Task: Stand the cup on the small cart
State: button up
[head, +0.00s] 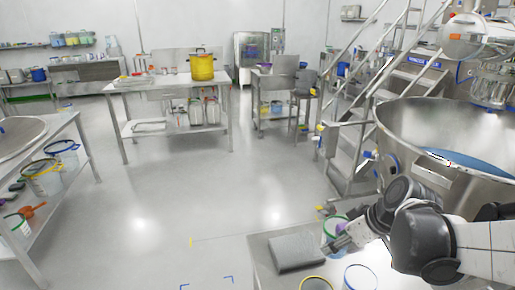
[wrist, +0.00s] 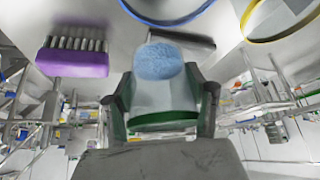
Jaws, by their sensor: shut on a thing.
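The cup (wrist: 165,98) is pale with a green rim, and a rounded speckled blue patch shows at its far end in the wrist view. My gripper (wrist: 163,108) is shut on it, with one dark green-grey finger on each side. In the head view the green-rimmed cup (head: 331,228) is at my gripper (head: 341,240), over the right part of the near steel table (head: 262,262). The arm partly hides it there. A small steel stand (head: 275,76) is in the middle distance; I cannot tell if it is the small cart.
A grey block (head: 297,251), a yellow-rimmed vessel (head: 316,283) and a blue-rimmed vessel (head: 360,279) are close to my gripper. A purple brush (wrist: 75,62) shows in the wrist view. A large steel bowl (head: 450,140) and stairs (head: 365,135) stand right. The middle floor is clear.

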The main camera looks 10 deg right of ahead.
jog(key=w+d+f, duration=0.2)
jog(key=d, duration=0.1)
jog(key=w+d+f+b, duration=0.1)
jog(key=shift+d+f, duration=0.25)
jog(key=shift+d, duration=0.15)
jog(key=shift+f+b, duration=0.55)
jog(key=shift+f, duration=1.4)
jog(key=shift+f, duration=0.15)
jog(key=o, duration=1)
jog(key=shift+r, duration=0.25)
jog(key=p+v, duration=0.3)
jog(key=v, duration=0.9)
